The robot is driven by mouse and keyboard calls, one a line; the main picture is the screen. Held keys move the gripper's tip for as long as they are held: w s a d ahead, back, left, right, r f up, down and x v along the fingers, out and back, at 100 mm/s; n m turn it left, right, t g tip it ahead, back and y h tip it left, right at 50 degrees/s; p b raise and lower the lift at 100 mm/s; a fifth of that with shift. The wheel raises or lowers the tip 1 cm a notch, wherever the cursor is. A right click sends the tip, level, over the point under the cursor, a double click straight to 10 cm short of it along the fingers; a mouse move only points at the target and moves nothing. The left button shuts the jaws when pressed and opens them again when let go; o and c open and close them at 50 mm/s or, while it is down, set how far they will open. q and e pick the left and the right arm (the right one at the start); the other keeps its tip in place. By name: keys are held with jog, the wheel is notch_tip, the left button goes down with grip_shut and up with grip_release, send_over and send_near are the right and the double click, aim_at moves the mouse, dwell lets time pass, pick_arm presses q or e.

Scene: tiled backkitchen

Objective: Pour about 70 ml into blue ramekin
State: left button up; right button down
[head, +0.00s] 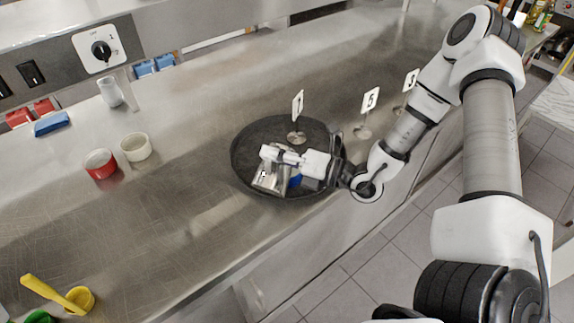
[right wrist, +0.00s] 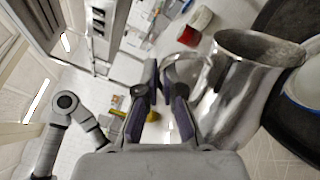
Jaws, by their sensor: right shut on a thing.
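My right gripper (head: 268,156) is shut on a steel pitcher (head: 268,180), which is over the near part of a dark round tray (head: 248,138). In the right wrist view the pitcher (right wrist: 232,100) is just right of the fingers (right wrist: 162,82), its mouth towards the top right. The blue ramekin (head: 296,181) is on the tray, just right of the pitcher and partly hidden by the gripper. A pale round piece at the right edge of the wrist view may be it. The liquid and any pouring stream cannot be made out. My left gripper is not in view.
Number signs stand on the tray (head: 298,105) and behind it (head: 370,99). A red ramekin (head: 101,164), a white ramekin (head: 136,147) and a white jug (head: 110,92) are on the left. A yellow handled cup (head: 80,298) is near the front. The counter between is clear.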

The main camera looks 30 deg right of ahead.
jog(key=shift+s, duration=0.1)
jog(key=shift+s+a+f+n+b, duration=0.1)
jog(key=shift+s+a+n+b, duration=0.1)
jog(key=shift+a+n+b, duration=0.3)
jog(key=shift+s+a+n+b, duration=0.15)
jog(key=shift+s+n+b, duration=0.1)
jog(key=shift+n, duration=0.45)
jog(key=shift+a, duration=0.1)
jog(key=shift+s+a+n, duration=0.1)
jog(key=shift+n, duration=0.4)
jog(key=s+a+f+n+b, duration=0.3)
jog(key=a+f+n, duration=0.3)
jog(key=n, duration=0.3)
jog(key=shift+s+a+f+g, duration=0.15)
jog(key=shift+s+a+g, duration=0.15)
jog(key=shift+s, duration=0.25)
